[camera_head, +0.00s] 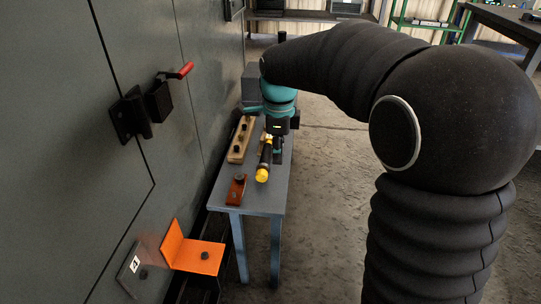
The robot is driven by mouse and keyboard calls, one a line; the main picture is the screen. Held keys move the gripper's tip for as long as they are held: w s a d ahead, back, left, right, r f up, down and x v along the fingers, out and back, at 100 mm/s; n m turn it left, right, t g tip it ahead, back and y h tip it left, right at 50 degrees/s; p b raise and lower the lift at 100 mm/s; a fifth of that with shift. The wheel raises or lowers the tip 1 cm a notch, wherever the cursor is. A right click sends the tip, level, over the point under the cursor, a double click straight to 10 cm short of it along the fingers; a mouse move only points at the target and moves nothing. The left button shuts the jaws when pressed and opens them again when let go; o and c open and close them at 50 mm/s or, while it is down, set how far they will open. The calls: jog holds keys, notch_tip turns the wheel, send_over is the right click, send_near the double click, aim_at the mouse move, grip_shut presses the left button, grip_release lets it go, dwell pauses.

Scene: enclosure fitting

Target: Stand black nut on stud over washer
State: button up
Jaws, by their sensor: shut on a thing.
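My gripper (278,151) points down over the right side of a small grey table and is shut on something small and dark. It is too small and dark to identify as the black nut. A wooden rack (237,156) with several black pieces lies just left of the gripper. An orange angle bracket (192,261) at the lower left has a dark round fastener (205,255) on its flat face. A grey plate marked A (127,276) beside it carries another dark fastener (143,274). I cannot tell a stud from a washer at this size.
A black and yellow torch-like tool (262,175) and a red-brown block (236,190) with a dark knob are near the front of the table (264,203). A grey cabinet wall (60,150) with a red-handled latch (179,71) stands left.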

jog(key=shift+r+p, duration=1.2)
jog(key=shift+r, duration=0.15)
